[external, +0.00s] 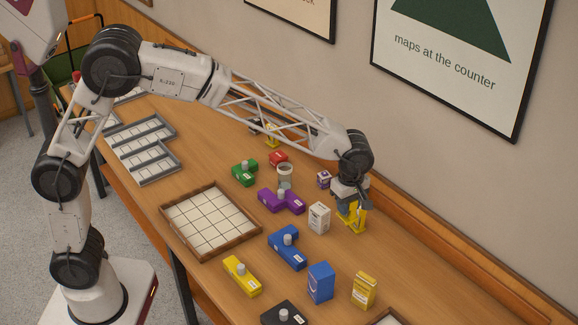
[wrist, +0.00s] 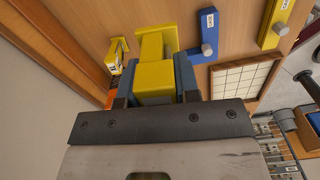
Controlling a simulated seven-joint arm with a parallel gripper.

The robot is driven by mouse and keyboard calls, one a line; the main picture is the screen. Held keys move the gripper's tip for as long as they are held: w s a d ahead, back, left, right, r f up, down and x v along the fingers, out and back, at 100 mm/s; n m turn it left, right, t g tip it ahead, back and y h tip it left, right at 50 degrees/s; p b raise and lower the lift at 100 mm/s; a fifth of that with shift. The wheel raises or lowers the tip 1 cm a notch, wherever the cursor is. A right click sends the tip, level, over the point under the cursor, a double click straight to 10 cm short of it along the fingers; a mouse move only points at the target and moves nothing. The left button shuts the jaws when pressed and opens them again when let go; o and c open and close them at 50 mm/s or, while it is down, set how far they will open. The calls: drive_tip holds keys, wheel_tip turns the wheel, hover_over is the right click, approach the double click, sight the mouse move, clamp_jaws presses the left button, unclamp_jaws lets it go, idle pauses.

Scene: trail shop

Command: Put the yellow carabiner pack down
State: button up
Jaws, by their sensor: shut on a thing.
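My gripper (external: 352,212) is over the wall side of the table, pointing down. It is shut on a yellow thing, which I take to be the yellow carabiner pack (external: 359,220). In the wrist view the pack (wrist: 154,78) sits between the two blue-grey fingers, and more of its yellow body shows beyond them. The fingers hide part of it. Its lower end is close to the tabletop; I cannot tell whether it touches.
A white box (external: 319,217) and small purple box (external: 323,179) stand left of the gripper. A blue box (external: 320,282) and yellow box (external: 364,290) stand in front. Blue (external: 288,248) and purple (external: 281,201) pieces lie nearby. A wood-rimmed grid tray (external: 168,215) is farther left.

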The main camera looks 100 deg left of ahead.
drive_tip(key=s+d+n, duration=0.1)
drive_tip(key=s+d, duration=0.5)
drive_tip(key=s, duration=0.4)
drive_tip(key=s+d, duration=0.6)
drive_tip(key=s, duration=0.4)
drive_tip(key=shift+s+d+f, duration=0.2)
drive_tip(key=shift+s+f, duration=0.05)
drive_tip(key=shift+f, duration=0.55)
drive_tip(key=shift+s+d+f, duration=0.2)
drive_tip(key=shift+s+f, duration=0.1)
drive_tip(key=shift+f, duration=0.55)
drive_tip(key=shift+s+d+f, duration=0.2)
drive_tip(key=shift+s+f, duration=0.05)
drive_tip(key=shift+f, duration=0.55)
drive_tip(key=shift+w, duration=0.15)
hover_over(322, 270)
drive_tip(key=shift+f, duration=0.7)
drive_tip(key=shift+f, duration=1.75)
drive_tip(key=shift+f, duration=0.2)
